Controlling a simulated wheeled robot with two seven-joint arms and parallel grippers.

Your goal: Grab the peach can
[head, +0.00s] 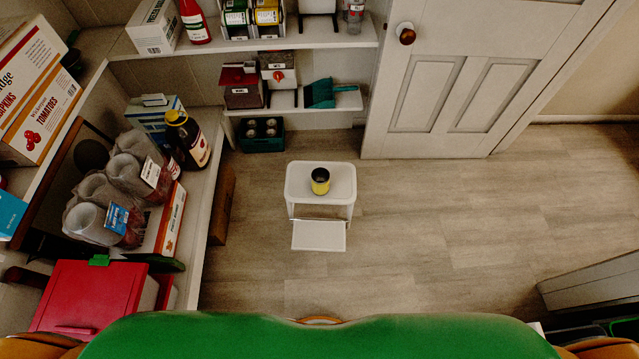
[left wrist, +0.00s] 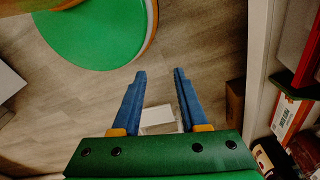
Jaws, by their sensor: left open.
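A small yellow can with a dark top (head: 320,181), which looks like the peach can, stands upright on the top of a white step stool (head: 342,175). Its label is too small to read. My left gripper (left wrist: 160,73) shows in the left wrist view, with its two blue fingers apart and nothing between them. Part of a white step (left wrist: 157,115), likely the stool's, shows beyond the fingers. The can does not show in the left wrist view. Neither gripper shows in the head view.
Shelves with a dark bottle (head: 188,140), plastic-wrapped jars and a red box (head: 88,296) line the left. A green crate (head: 261,135) sits under the back shelves. A white door (head: 470,80) stands at the back. The floor (head: 430,220) right of the stool is clear.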

